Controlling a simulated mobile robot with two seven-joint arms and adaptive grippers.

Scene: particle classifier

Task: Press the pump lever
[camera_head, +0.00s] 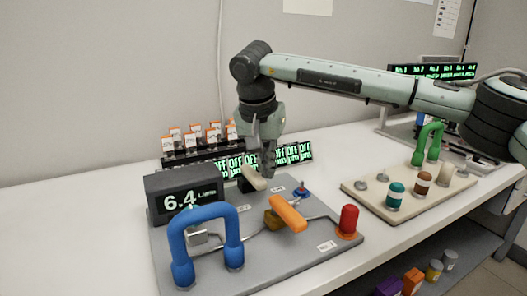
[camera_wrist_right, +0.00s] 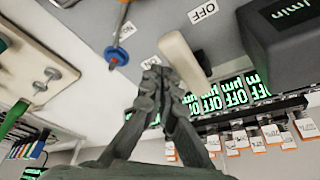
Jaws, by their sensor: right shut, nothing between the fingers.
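A cream lever (camera_head: 253,178) rises from a dark base on the grey panel (camera_head: 290,268), behind the orange handle. My right gripper (camera_head: 268,172) points down right beside it, with its fingers together and nothing between them. In the right wrist view the cream lever (camera_wrist_right: 184,58) lies just beside the closed fingertips (camera_wrist_right: 152,66). I cannot tell whether they touch it. A label reading OFF (camera_wrist_right: 203,11) is near the lever. My left gripper is out of view.
On the panel are a 6.4 display box (camera_head: 184,192), a blue arched handle (camera_head: 206,212), an orange handle (camera_head: 288,213), a red cylinder (camera_head: 348,220) and a small blue knob (camera_head: 301,191). A second board (camera_head: 370,200) stands right. Orange-white boxes (camera_head: 195,141) stand behind.

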